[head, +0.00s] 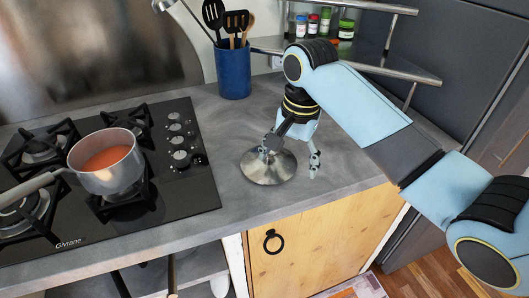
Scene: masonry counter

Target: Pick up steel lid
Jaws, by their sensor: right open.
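The steel lid (268,168) is a round, shiny disc lying on the grey counter, right of the stove. My right gripper (290,158) points down at the lid, with its fingers spread apart. One finger is over the lid near its middle and hides part of it, including any knob. The other finger is beyond the lid's right edge, over the counter. I cannot tell whether the fingers touch the lid. My left gripper is not in view.
A pot (107,163) with orange-red contents stands on the black gas stove (185,197). A blue utensil holder (233,72) stands at the back. A metal shelf (345,66) with several small jars is behind my right arm. Bare counter lies around the lid.

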